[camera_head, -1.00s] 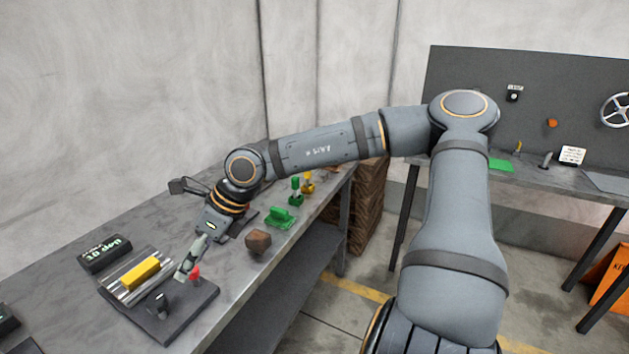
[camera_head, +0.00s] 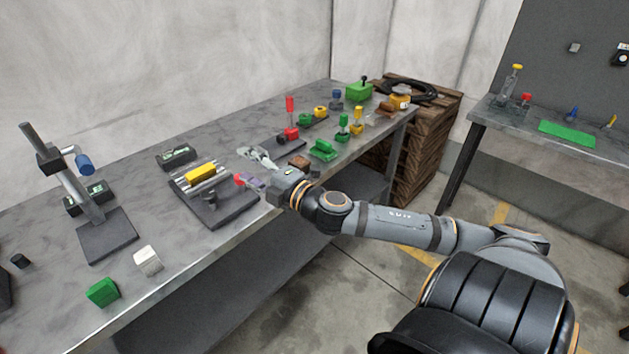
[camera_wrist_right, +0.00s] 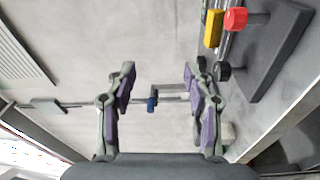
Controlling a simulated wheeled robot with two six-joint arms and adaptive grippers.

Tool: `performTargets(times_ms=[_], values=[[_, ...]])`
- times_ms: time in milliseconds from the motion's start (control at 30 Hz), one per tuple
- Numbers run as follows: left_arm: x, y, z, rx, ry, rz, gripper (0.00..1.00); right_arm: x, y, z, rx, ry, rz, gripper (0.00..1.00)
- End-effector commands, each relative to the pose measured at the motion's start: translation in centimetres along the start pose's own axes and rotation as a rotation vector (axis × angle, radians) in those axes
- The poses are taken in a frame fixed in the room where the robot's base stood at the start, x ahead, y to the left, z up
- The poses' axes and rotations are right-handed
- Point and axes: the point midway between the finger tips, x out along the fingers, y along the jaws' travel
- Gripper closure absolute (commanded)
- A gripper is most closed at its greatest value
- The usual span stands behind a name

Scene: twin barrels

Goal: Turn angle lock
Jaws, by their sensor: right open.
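I cannot tell which part is the angle lock. A stand (camera_head: 108,240) with a tilted post, a black clamp and a blue knob (camera_head: 86,164) is at the left of the bench. Its blue knob (camera_wrist_right: 151,104) shows between my fingers in the right wrist view, at a distance. A dark fixture (camera_head: 232,212) holds a yellow block (camera_head: 201,172) on rails, a red knob (camera_head: 239,180) and a black knob. My right gripper (camera_head: 244,168) is beside its right side, fingers pointing left. In the wrist view, my right gripper (camera_wrist_right: 158,68) is open and empty. My left gripper is out of view.
A green block (camera_head: 103,292) and a white block (camera_head: 147,260) lie near the bench's front edge. Several coloured parts, including a green piece (camera_head: 323,150), lie beyond my gripper. A wooden crate (camera_head: 435,120) stands past the bench's far end.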

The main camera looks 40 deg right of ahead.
Motion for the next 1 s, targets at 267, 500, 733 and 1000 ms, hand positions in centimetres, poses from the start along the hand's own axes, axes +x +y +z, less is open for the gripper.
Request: performTargets(times_ms=[267,500,733,1000], values=[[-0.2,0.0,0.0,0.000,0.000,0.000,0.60,-2.2,-4.9,4.0,0.282,-0.271,-0.075,0.48],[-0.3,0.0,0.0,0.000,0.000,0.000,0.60,-4.8,-9.6,6.0,0.476,-0.466,-0.161,0.48],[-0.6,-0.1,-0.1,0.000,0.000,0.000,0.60,-7.4,-14.1,6.9,0.627,-0.624,-0.253,0.48],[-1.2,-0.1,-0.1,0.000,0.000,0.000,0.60,-10.7,-19.5,6.9,0.785,-0.792,-0.373,0.48]])
